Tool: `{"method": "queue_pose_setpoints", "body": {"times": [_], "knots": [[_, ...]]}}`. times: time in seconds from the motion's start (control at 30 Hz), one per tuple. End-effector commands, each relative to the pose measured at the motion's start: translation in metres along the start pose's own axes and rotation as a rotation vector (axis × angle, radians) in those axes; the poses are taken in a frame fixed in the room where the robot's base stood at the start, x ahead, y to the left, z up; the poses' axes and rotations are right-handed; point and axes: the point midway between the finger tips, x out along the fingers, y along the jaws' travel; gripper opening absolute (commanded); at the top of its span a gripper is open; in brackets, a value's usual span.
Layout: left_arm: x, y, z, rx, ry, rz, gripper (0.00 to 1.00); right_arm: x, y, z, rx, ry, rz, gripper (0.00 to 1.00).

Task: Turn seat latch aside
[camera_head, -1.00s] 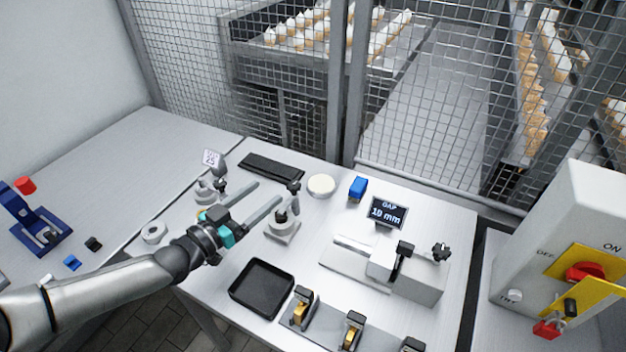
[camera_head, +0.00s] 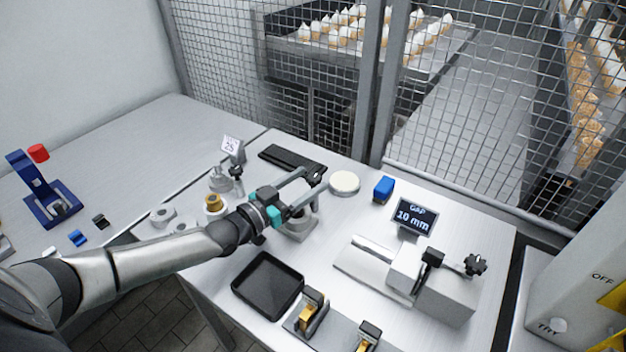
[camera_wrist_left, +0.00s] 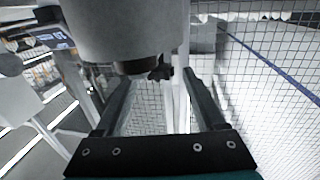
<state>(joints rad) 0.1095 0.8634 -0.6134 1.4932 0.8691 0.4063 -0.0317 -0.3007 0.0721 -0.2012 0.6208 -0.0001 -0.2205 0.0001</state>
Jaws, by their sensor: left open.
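My left gripper (camera_head: 311,183) is open. It reaches in from the left over a grey metal seat fixture (camera_head: 298,230), with one finger on each side of the fixture's upper part. A small dark latch knob (camera_head: 316,172) shows by the fingertips; the gripper partly hides the fixture. In the left wrist view a dark knob (camera_wrist_left: 160,73) lies between the open fingers (camera_wrist_left: 158,95), below a large grey cylinder that hides much behind it. I cannot tell whether a finger touches it. A second grey fixture (camera_head: 220,182) with a dark knob stands to the left. My right gripper is not in view.
A black tray (camera_head: 268,286) lies in front. A clamp device (camera_head: 420,275) and a display reading 10 mm (camera_head: 415,216) stand to the right. A white disc (camera_head: 344,182), a blue block (camera_head: 384,189) and a black bar (camera_head: 292,160) lie behind. Mesh fencing closes the back.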

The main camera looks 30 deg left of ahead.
Motion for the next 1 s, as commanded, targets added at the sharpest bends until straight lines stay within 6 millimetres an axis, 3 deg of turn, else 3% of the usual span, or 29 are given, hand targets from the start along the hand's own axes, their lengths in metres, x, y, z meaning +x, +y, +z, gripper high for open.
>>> {"method": "queue_pose_setpoints", "body": {"times": [0.2, 0.6, 1.0], "knots": [[0.018, 0.000, 0.001, 0.000, 0.000, 0.000, 0.72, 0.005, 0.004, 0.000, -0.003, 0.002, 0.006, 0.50], [0.023, 0.000, 0.000, 0.000, -0.001, 0.000, 0.72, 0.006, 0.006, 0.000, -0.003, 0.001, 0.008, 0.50], [0.022, 0.000, 0.000, 0.000, -0.001, 0.000, 0.27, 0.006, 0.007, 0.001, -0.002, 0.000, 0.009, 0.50]]}}
